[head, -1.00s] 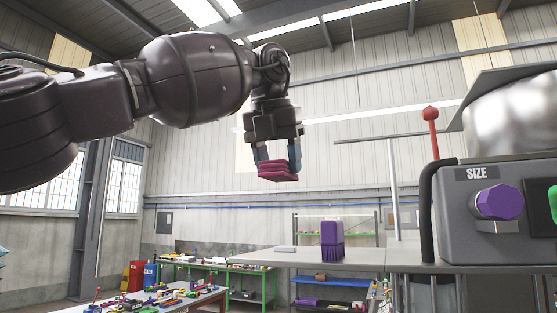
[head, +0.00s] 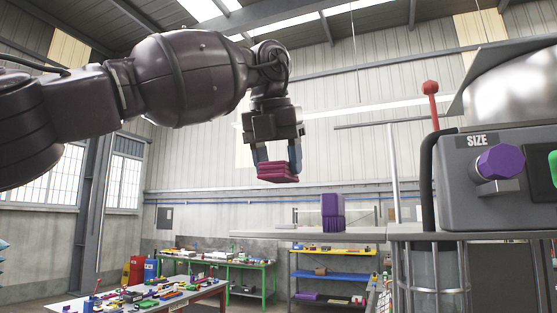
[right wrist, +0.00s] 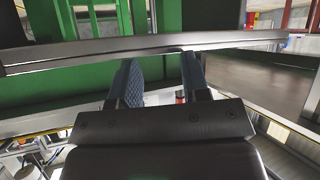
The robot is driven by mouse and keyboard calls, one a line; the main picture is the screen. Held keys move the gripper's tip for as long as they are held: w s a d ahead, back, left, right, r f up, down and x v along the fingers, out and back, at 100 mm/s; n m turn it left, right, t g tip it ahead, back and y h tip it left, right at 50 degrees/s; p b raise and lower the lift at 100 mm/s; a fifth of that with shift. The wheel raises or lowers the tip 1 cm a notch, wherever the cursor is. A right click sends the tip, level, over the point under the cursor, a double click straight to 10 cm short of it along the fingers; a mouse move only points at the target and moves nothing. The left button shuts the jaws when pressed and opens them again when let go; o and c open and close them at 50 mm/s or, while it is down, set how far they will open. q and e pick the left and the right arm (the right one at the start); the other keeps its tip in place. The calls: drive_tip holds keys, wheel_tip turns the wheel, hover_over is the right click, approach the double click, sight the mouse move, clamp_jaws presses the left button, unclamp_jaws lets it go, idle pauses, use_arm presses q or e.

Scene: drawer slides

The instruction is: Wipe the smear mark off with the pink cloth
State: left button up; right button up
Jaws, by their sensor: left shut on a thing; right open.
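The pink cloth (head: 278,172) is a folded, layered bundle in the head view. My left gripper (head: 278,158) is shut on it and holds it in the air, above and to the left of a grey tabletop (head: 290,235). The tabletop is seen almost edge-on, so its upper surface barely shows. I cannot see the smear mark in either view. My right gripper (right wrist: 160,75) shows in the right wrist view, with its two blue-padded fingers apart. A grey metal bar crosses in front of its fingertips; I cannot tell whether they touch.
A purple brush-like block (head: 333,212) stands on the tabletop. A grey machine (head: 490,185) with a purple knob (head: 500,162) and a red-topped lever (head: 430,88) is at the right. Workbenches with small parts (head: 150,294) are lower left. The air around the cloth is clear.

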use_arm(q)
drive_tip(key=shift+f, duration=0.55)
use_arm(e)
drive_tip(key=shift+f, duration=0.3)
use_arm(q)
drive_tip(key=o, duration=0.9)
